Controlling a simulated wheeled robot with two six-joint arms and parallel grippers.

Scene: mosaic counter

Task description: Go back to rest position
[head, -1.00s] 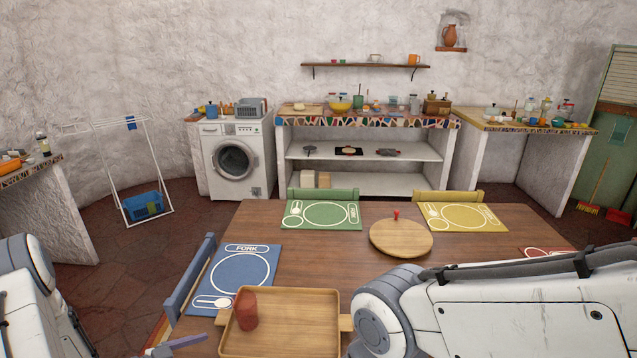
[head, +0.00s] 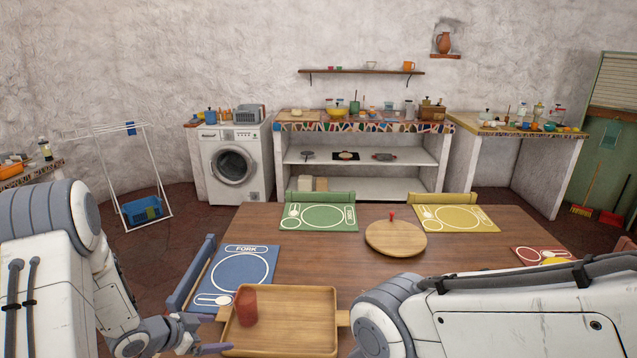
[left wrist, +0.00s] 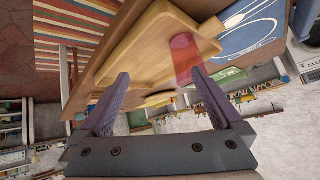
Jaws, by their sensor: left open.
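My left gripper (head: 212,333) is in the head view at the lower left, beside the left end of the wooden tray (head: 300,340). Its jaws are open, with nothing between the fingertips. In the left wrist view the two fingers (left wrist: 160,80) stand apart, and the tray (left wrist: 140,50) is beyond them. A red cup (head: 246,308) stands at the left side of the tray; it also shows in the left wrist view (left wrist: 184,62), near one fingertip. My right arm crosses the lower right of the head view, and its gripper is out of sight.
The wooden table (head: 290,270) bears blue (head: 236,272), green (head: 318,217), yellow (head: 456,218) and red (head: 540,255) placemats and a round lidded board (head: 395,238). A blue chair back (head: 190,275) stands close to my left arm.

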